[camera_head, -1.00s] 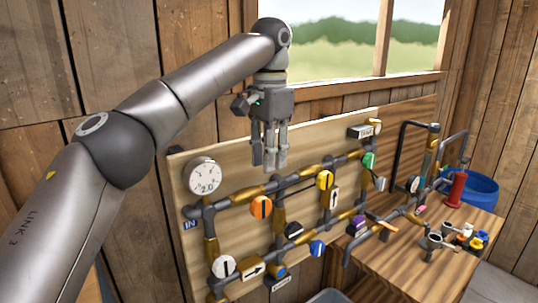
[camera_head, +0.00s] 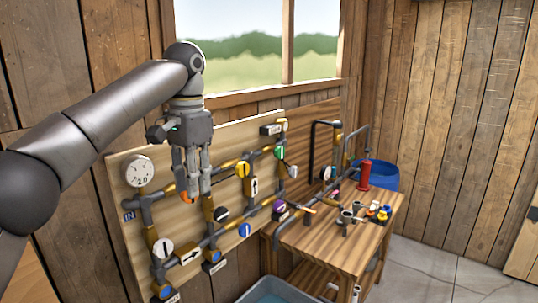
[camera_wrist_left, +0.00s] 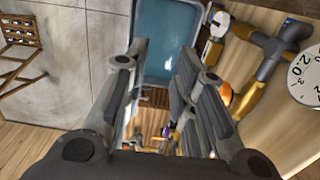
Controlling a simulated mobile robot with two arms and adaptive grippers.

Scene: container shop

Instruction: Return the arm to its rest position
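My left arm (camera_head: 90,125) reaches in from the left in the head view. Its gripper (camera_head: 192,190) hangs fingers-down in front of the wooden pipe board (camera_head: 118,190) and hides part of an orange valve (camera_head: 186,197). In the left wrist view the gripper (camera_wrist_left: 172,65) has its fingers well apart, with nothing held between them. The gauge (camera_head: 139,171) is left of the fingers in the head view and at the right edge of the wrist view (camera_wrist_left: 306,75). I cannot tell the exact gap to the board. My right gripper is not in view.
Right of the board is a wooden table (camera_head: 320,235) with small fittings (camera_head: 378,211) and a red cylinder (camera_head: 364,176). A blue tub (camera_head: 275,290) is below, also in the wrist view (camera_wrist_left: 168,40). Floor at the right is clear.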

